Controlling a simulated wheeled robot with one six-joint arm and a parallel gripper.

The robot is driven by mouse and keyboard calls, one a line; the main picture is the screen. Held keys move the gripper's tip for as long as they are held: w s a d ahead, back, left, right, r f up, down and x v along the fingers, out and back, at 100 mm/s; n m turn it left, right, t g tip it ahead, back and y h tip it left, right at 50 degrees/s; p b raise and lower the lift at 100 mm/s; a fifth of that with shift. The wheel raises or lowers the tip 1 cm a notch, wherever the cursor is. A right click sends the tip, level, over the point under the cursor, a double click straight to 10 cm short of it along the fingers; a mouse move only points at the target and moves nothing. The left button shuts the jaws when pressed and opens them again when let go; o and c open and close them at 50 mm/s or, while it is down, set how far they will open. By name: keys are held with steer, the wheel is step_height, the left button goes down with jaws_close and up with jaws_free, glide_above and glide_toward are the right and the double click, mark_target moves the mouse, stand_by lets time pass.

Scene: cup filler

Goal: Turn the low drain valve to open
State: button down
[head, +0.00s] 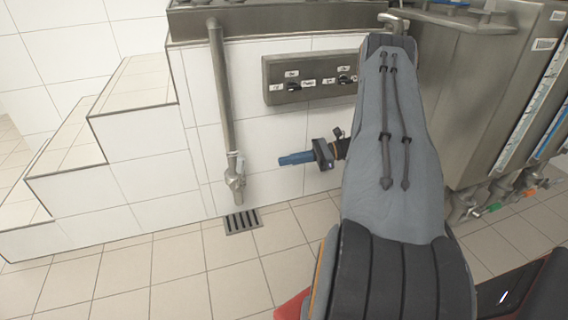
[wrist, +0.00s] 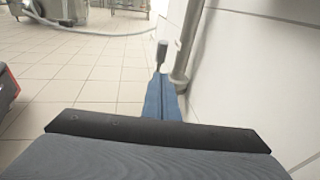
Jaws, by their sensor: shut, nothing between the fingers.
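The low drain valve (head: 235,180) is a small metal fitting at the bottom of a vertical steel pipe (head: 222,90), just above a floor grate (head: 243,221). My gripper (head: 282,160) has blue fingers that are shut and empty. In the head view they point left toward the valve, with a gap between. In the wrist view my gripper (wrist: 160,78) points ahead along the wall. A dark grey upright handle (wrist: 160,52) shows just beyond the fingertips, left of the pipe (wrist: 185,45). Whether the fingers touch it I cannot tell. The valve's exact handle angle is unclear in the head view.
A control panel with knobs (head: 310,78) is on the tiled wall above my gripper. White tiled steps (head: 130,130) rise at the left. A steel tank with gauges (head: 490,100) and small coloured valves (head: 492,207) stands at the right. The floor in front is clear.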

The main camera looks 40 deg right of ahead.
steer(key=b, duration=0.4)
glide_toward(240, 174)
steer(key=w+a+r, duration=0.1)
steer(key=w+a, duration=0.1)
steer(key=shift+w+a+r, duration=0.25)
steer(key=shift+a+r, duration=0.2)
steer(key=shift+a, duration=0.3)
